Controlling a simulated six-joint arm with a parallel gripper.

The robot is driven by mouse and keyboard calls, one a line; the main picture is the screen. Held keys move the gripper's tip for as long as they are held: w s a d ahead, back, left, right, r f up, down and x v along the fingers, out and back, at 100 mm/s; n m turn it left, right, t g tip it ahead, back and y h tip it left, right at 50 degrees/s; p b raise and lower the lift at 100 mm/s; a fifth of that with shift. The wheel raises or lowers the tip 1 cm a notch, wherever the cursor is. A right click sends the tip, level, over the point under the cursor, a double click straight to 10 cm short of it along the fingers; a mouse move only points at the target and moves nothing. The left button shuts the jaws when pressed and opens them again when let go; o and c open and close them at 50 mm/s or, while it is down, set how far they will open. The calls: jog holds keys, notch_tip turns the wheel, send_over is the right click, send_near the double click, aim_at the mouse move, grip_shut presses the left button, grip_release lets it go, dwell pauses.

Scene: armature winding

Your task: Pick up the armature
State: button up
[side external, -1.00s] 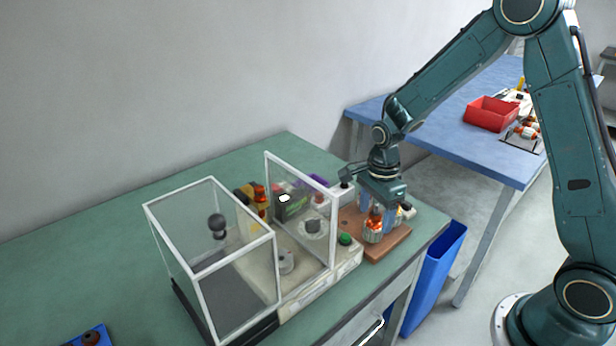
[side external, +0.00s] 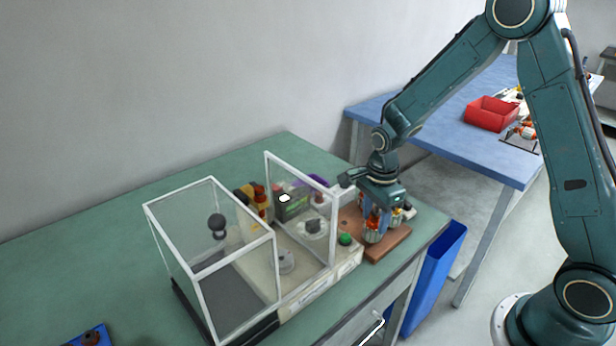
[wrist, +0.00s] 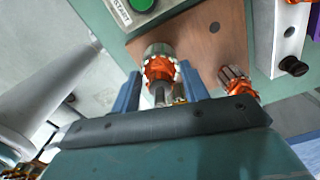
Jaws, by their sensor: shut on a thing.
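My gripper (side external: 376,221) is at the wooden board on the right end of the green table. It is shut on an armature (side external: 372,235) with orange-red windings and a metallic core. In the wrist view, the armature (wrist: 160,68) sits between the two blue fingers of my gripper (wrist: 161,88), its shaft pointing toward the palm. The fingers partly cover it in the side view. I cannot tell whether its lower end touches the board. A second armature (wrist: 238,83) stands to the right of the gripper in the wrist view.
The wooden board (side external: 390,246) lies beside the winding machine's base (side external: 318,286), which has a green button (side external: 345,239). A clear guard with a white frame (side external: 211,262) stands to the left. A blue bin (side external: 440,262) is below the table's right edge.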

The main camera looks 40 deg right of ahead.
jog(key=shift+r, duration=0.15)
notch_tip(320, 180, up, 20)
dwell(0.9)
dwell(0.6)
notch_tip(320, 180, up, 11)
jog(key=w+a+f+n, duration=0.1)
jog(key=w+a+n, duration=0.15)
jog(key=a, duration=0.85)
jog(key=w+a+n, duration=0.2)
jog(key=w+a, duration=0.2)
jog(key=a, duration=0.8)
notch_tip(320, 180, down, 17)
jog(key=shift+s+r, duration=0.15)
jog(key=shift+s, duration=0.1)
jog(key=shift+d, duration=0.1)
